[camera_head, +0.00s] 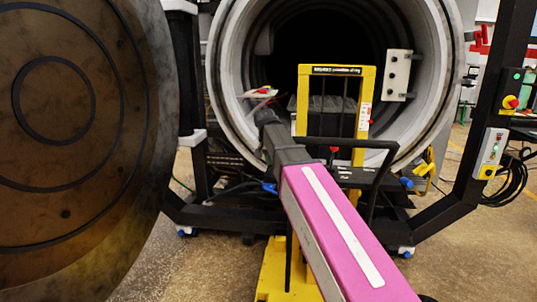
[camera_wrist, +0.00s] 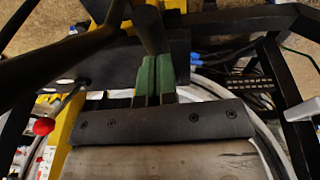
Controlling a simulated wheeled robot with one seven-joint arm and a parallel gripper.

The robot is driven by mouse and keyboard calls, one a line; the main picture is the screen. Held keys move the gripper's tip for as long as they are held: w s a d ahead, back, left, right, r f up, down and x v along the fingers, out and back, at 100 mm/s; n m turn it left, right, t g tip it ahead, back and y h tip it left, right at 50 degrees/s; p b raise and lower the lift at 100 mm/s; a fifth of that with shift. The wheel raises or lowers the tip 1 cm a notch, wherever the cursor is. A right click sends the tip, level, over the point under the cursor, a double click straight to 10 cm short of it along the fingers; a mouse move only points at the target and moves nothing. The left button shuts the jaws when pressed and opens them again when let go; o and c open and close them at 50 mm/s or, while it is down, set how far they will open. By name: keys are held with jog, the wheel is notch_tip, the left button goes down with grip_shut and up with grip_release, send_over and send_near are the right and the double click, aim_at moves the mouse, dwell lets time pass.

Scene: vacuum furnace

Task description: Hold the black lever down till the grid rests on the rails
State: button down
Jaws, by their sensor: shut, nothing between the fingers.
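In the wrist view my gripper (camera_wrist: 157,64) shows two green fingers pressed together. Their tips are right at the end of a short black rod, which looks like the black lever (camera_wrist: 149,27); I cannot tell whether they touch it. In the head view the gripper is not clearly visible beyond my pink and grey arm. The yellow lift (camera_head: 302,90) stands in front of the open furnace (camera_head: 228,75). A dark, ribbed load (camera_head: 325,103) shows behind its mast, possibly the grid. The rails are not clearly seen, so whether the load rests on them cannot be told.
The lift's black handle bar (camera_head: 345,142) crosses close by and also shows in the wrist view (camera_wrist: 45,55). A red ball knob (camera_wrist: 43,126) is left of the fingers. The large round door (camera_head: 75,150) stands open at left. A control box (camera_head: 491,152) is at right.

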aim_at(268, 171)
jog(key=shift+f, duration=0.1)
jog(key=shift+t, duration=0.7)
jog(key=shift+s+a+f, duration=0.1)
jog(key=shift+s+f, duration=0.3)
jog(key=shift+f, duration=0.7)
jog(key=shift+s+a+f, duration=0.1)
jog(key=shift+s+f, duration=0.25)
jog(key=shift+f, duration=0.8)
jog(key=shift+s+f, duration=0.4)
jog(key=shift+f, duration=0.7)
jog(key=shift+r, duration=0.3)
jog(key=r, duration=0.3)
jog(key=shift+w+a+r, duration=0.15)
jog(key=shift+a+r, duration=0.25)
jog(key=s+v, duration=0.2)
jog(key=v, duration=0.7)
jog(key=shift+s+a, duration=0.15)
jog(key=shift+a, duration=0.2)
